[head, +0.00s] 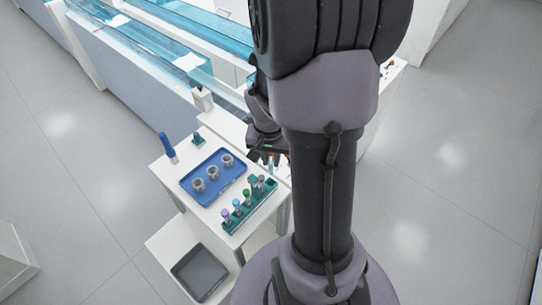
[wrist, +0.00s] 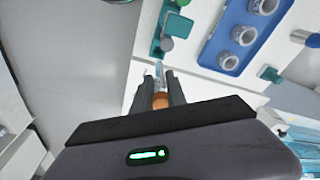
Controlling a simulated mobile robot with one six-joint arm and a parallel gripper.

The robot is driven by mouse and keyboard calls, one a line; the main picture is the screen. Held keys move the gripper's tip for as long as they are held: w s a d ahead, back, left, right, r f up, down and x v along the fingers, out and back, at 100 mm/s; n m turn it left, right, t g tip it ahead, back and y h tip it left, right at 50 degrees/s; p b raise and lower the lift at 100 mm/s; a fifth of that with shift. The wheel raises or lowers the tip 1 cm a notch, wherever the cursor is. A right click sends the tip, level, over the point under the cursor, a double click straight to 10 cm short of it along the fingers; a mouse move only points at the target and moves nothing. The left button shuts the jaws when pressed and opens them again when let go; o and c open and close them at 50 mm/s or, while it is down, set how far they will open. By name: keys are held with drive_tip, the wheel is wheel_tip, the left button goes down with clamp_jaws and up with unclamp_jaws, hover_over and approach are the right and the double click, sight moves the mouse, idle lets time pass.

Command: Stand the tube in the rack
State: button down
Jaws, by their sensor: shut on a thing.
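The teal rack (head: 238,225) stands on the near edge of the white table and holds several upright tubes with coloured caps. Part of the rack (wrist: 156,47) also shows in the wrist view, ahead of my fingers. My gripper (head: 268,158) is beyond the rack and partly hidden by my arm in the head view. In the wrist view my gripper (wrist: 162,80) is shut on a tube with an orange cap (wrist: 160,101). The tube's pale clear end shows just past the fingertips. How far it tilts I cannot tell.
A blue tray (head: 186,184) with 3 grey cups lies left of the rack. A blue-capped bottle (head: 168,147) and a small teal block (head: 198,139) stand behind it. A grey bin (head: 200,272) sits on the lower shelf. A clear blue track runs behind.

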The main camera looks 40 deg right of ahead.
sight(271, 173)
wheel_tip(271, 173, down, 3)
drive_tip(key=shift+r+b, duration=0.1)
drive_tip(key=shift+b, duration=0.65)
drive_tip(key=shift+s+a, duration=0.15)
drive_tip(key=shift+a, duration=0.15)
drive_tip(key=shift+f+b, duration=0.5)
drive_tip(key=shift+b, duration=0.45)
drive_tip(key=shift+f+b, duration=0.45)
drive_tip(key=shift+b, duration=0.05)
drive_tip(key=shift+f, duration=0.2)
drive_tip(key=shift+f+b, duration=0.45)
drive_tip(key=shift+b, duration=0.2)
